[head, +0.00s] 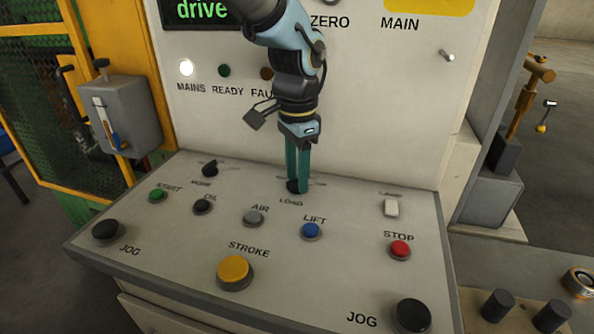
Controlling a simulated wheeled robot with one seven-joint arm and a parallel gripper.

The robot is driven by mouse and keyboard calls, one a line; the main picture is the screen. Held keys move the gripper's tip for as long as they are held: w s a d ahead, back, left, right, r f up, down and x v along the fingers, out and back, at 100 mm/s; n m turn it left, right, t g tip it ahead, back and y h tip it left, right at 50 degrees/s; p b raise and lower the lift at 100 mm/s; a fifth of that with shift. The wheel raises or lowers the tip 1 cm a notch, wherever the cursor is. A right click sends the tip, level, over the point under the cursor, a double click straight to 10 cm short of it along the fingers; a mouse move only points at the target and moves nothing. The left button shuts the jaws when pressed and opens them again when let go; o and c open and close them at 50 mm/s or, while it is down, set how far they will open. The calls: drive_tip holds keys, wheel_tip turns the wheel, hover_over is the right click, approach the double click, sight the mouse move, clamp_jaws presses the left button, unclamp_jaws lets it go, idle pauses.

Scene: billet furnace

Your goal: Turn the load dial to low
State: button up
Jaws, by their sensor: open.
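The load dial (293,187) is a small black knob on the sloped grey control panel (170,240), with the label LOAD printed just below it. My gripper (297,188) points down at the dial, its two green fingers at or around the knob. The fingers look close together and cover much of the knob. Whether they touch it cannot be told. The dial's pointer direction and its position marks are mostly hidden.
A black mode dial (210,169) sits to the left. Buttons on the panel include lift (311,231), air (253,218), yellow stroke (233,270) and red stop (400,248). A white lamp switch (391,207) is at right. The upright panel (400,110) rises behind.

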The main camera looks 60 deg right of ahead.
clamp_jaws()
idle(0.3)
idle(0.3)
